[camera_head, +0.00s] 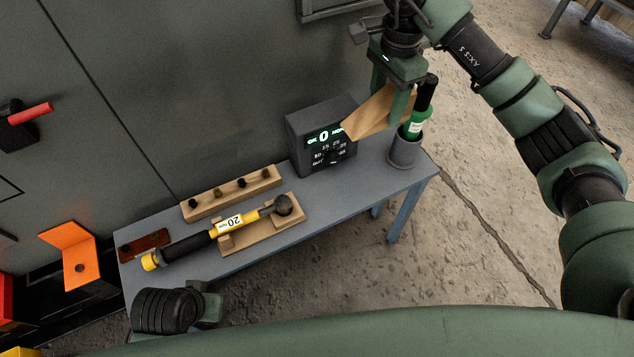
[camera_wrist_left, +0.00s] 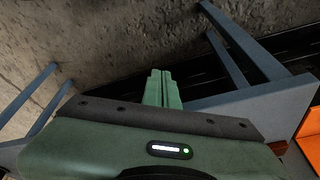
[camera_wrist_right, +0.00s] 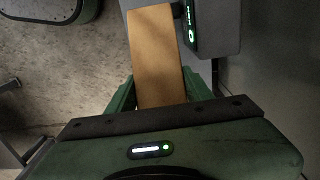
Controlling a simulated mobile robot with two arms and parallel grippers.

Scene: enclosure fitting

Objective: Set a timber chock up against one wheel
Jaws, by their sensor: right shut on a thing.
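The timber chock (camera_head: 372,113) is a pale wooden wedge, held in the air over the right end of the blue-grey bench, in front of a dark display box. My right gripper (camera_head: 393,98) is shut on it. In the right wrist view the chock (camera_wrist_right: 157,58) stands out between the two green fingers (camera_wrist_right: 162,95), its broad face towards the camera. My left gripper (camera_wrist_left: 163,88) is shut and empty, its fingers together, low by the bench's legs. No wheel can be made out in these views.
The bench (camera_head: 385,185) carries the display box (camera_head: 322,135), a grey cup (camera_head: 404,152) with a green bottle (camera_head: 417,124), a yellow-black torque wrench (camera_head: 195,240) on a wooden cradle (camera_head: 268,232), and a pegged wooden rack (camera_head: 232,193). An orange bracket (camera_head: 75,262) is at left. Concrete floor is open at right.

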